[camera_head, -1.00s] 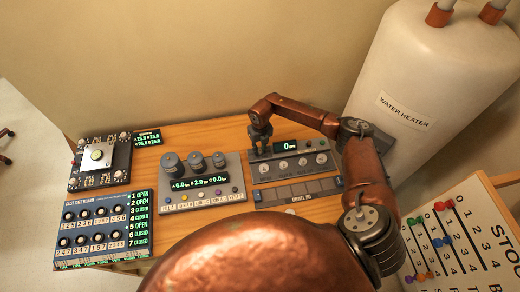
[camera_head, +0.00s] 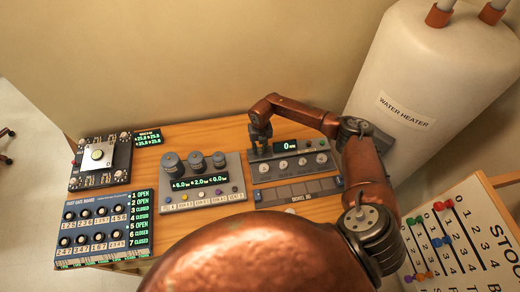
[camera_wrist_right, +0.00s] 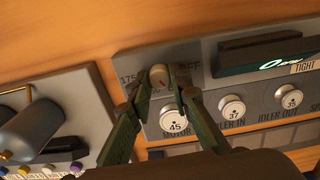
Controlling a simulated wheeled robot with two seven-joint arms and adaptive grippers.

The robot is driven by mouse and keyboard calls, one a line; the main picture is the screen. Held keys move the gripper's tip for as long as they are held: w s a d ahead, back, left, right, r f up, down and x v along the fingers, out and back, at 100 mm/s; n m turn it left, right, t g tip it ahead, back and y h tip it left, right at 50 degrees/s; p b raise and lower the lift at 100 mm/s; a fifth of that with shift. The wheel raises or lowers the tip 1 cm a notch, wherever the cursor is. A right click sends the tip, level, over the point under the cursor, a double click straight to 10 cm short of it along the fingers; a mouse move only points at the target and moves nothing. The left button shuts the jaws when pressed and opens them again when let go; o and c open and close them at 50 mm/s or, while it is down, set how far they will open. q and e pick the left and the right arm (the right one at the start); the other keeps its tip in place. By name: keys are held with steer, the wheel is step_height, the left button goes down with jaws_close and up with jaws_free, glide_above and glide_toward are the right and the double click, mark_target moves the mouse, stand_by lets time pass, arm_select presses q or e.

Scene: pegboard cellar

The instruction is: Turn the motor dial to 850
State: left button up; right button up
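The motor dial (camera_wrist_right: 159,77) is a small rounded knob with a red mark, at the left end of the grey belt panel (camera_head: 300,171). Printed marks, including 175 and OFF, stand around it, and a MOTOR label is below. My right gripper (camera_wrist_right: 157,84) is over the dial with one finger on each side. The fingers look apart, with a gap at the knob; contact is not clear. In the head view the right gripper (camera_head: 260,136) hides the dial. The panel's display (camera_head: 287,146) reads 0. My left gripper is out of view.
Round white discs, one marked 45 (camera_wrist_right: 175,123), sit just below and right of the dial. A grey panel with several cylinders (camera_head: 202,188) stands to the left. A gate board (camera_head: 102,228) is further left. The water heater (camera_head: 410,90) stands at the right.

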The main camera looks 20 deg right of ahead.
mark_target(260, 151)
steer(key=o, duration=0.4)
steer(key=shift+o, duration=0.2)
step_height(260, 151, up, 12)
stand_by(0.4)
steer(key=shift+d, duration=0.1)
